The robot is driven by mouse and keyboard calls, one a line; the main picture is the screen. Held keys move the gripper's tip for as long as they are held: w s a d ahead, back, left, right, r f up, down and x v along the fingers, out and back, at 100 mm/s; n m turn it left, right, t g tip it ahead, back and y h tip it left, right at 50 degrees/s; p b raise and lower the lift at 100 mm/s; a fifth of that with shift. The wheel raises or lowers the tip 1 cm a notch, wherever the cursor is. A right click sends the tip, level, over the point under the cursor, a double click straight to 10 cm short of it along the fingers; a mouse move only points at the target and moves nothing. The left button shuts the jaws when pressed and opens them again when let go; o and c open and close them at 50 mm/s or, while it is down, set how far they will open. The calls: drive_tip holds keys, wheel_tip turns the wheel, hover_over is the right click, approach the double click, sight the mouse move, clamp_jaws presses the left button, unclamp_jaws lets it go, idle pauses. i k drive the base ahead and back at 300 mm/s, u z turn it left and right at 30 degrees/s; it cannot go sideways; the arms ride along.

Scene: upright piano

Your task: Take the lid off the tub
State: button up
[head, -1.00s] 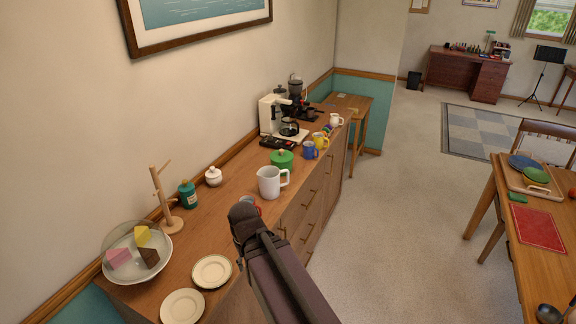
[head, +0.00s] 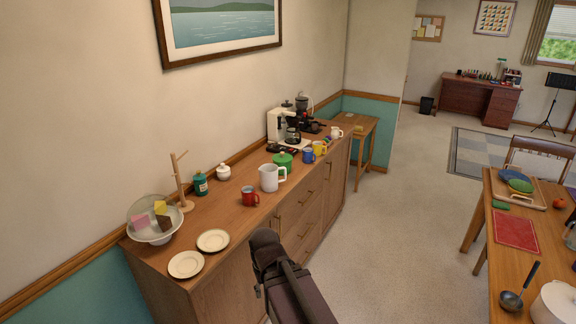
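A green tub with a knobbed green lid (head: 283,158) stands on the wooden sideboard, partly behind a white jug (head: 268,178). The lid sits on the tub. My dark arm rises from the bottom of the head view and ends in a rounded joint in front of the sideboard. The fingers of my gripper do not show, so I cannot see whether it is open or holds anything.
A red mug (head: 249,196), a small white lidded pot (head: 223,171), a teal bottle (head: 201,184) and two plates (head: 213,240) share the sideboard (head: 232,216). Mugs and a coffee machine (head: 279,124) stand farther along. Carpet (head: 400,240) is clear between sideboard and right-hand table.

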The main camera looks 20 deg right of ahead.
sight(282, 157)
drive_tip(key=u, duration=0.35)
drive_tip(key=k, duration=0.2)
drive_tip(key=z, duration=1.4)
drive_tip(key=i, duration=2.4)
drive_tip(key=z, duration=0.05)
